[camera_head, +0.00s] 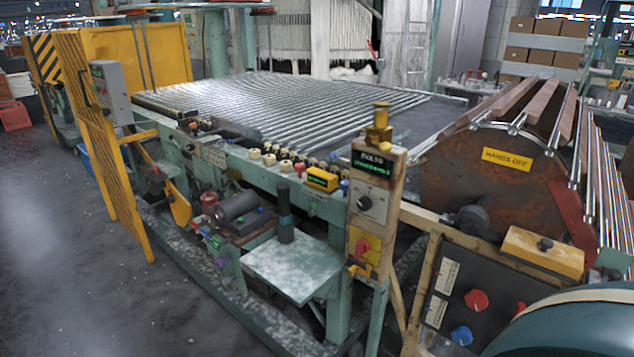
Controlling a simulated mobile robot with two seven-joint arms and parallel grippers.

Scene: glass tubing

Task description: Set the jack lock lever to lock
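I cannot tell which part is the jack lock lever, as no readable label marks it. A yellow handle (359,269) is at the lower part of a tan control post, just below a red knob (363,245) on a yellow plate. A yellow angled lever (179,206) hangs on the left part of the green machine frame. A dark cylinder (237,205) lies on the low shelf, and a dark upright post (285,215) stands to its right. Neither of my grippers shows in this view.
Glass tubes (285,105) lie across the machine bed. A rusty drum (470,180) with a "HANDS OFF" sign stands right. A dark panel (466,305) with red and blue knobs is at lower right. Yellow guards (105,150) stand left. The floor (75,270) at left is clear.

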